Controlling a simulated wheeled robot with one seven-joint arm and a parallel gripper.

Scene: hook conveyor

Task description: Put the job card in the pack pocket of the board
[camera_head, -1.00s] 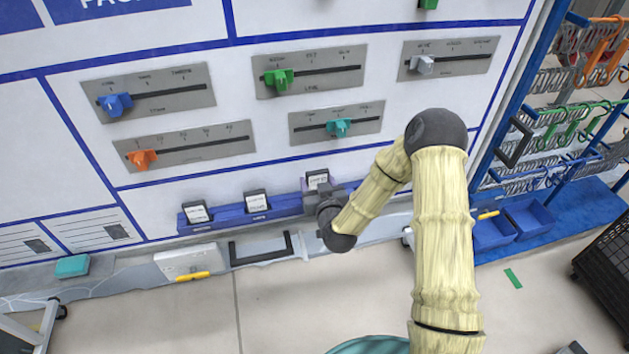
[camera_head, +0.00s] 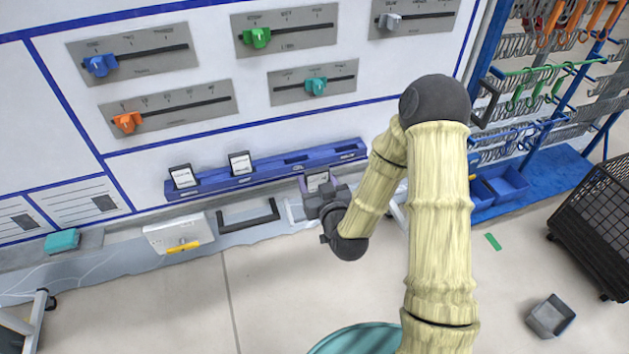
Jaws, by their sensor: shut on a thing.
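My gripper (camera_head: 316,192) is shut on a small card with a dark frame and a white face (camera_head: 317,181), the job card. It holds the card upright, just below and in front of the blue rail (camera_head: 275,168) along the bottom of the white board (camera_head: 180,30). Two similar cards stand in the rail's left pockets, one at the far left (camera_head: 183,177) and one beside it (camera_head: 240,163). Two pockets to the right, one (camera_head: 297,159) and the far right one (camera_head: 345,148), show dark, empty slots. The pocket labels are too small to read, so I cannot tell which is the pack pocket.
Slider panels with coloured knobs (camera_head: 315,86) sit above the rail. A black handle (camera_head: 248,214) and a white box (camera_head: 178,234) lie below it. Hook racks (camera_head: 545,90) and a black crate (camera_head: 605,225) stand at right. Floor in front is mostly clear.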

